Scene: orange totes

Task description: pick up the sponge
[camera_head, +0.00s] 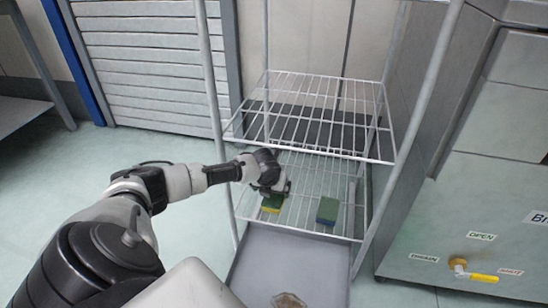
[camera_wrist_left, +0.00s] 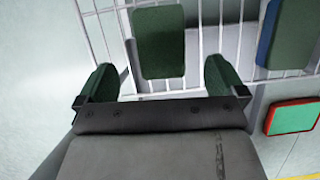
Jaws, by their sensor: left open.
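A green sponge (camera_head: 272,204) with a yellow side lies on the lower wire shelf (camera_head: 300,228). A second green sponge (camera_head: 327,211) with a blue side lies to its right on the same shelf. My left gripper (camera_head: 277,188) is just above the left sponge in the head view. In the left wrist view, the open fingers (camera_wrist_left: 161,70) are spread wide, with a green sponge (camera_wrist_left: 158,42) ahead of and between them, not gripped. The blue-sided sponge (camera_wrist_left: 291,35) is at the right edge of that view. My right gripper is not in view.
The upper wire shelf (camera_head: 312,140) hangs over the lower one, with thin rack posts (camera_head: 213,100) at the sides. A grey tray (camera_head: 255,262) is below. A steel appliance (camera_head: 470,220) stands right. A red-edged green item (camera_wrist_left: 291,117) shows in the wrist view.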

